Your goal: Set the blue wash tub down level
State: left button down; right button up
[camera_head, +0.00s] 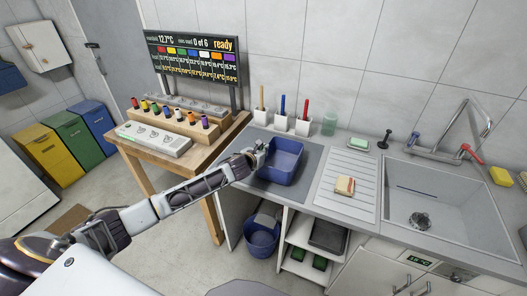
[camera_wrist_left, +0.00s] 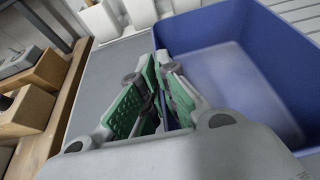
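The blue wash tub (camera_head: 283,163) is over the dark grey area at the left of the counter, beside the ribbed drainboard. It looks empty and about level. I cannot tell whether its whole base touches the counter. My left gripper (camera_head: 257,155) is at the tub's left rim. In the left wrist view the tub (camera_wrist_left: 235,60) fills the right side. There, my left gripper's green-padded fingers (camera_wrist_left: 158,85) are close together on the tub's near left wall, which is partly hidden between them. My right gripper is out of view.
White holders with brushes (camera_head: 282,123) and a green cup (camera_head: 329,124) stand behind the tub. A sponge (camera_head: 345,185) lies on the drainboard (camera_head: 340,206), with the sink (camera_head: 440,200) to the right. A wooden table (camera_head: 190,155) with spools stands left.

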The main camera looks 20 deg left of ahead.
pick_arm(q)
jog(key=shift+f, duration=0.3)
jog(key=c, duration=1.6)
grip_release()
jog(key=shift+o, duration=0.2)
jog(key=v, duration=1.2)
jog(key=shift+d+f, duration=0.1)
jog(key=shift+d, duration=0.05)
jog(key=shift+s, duration=0.1)
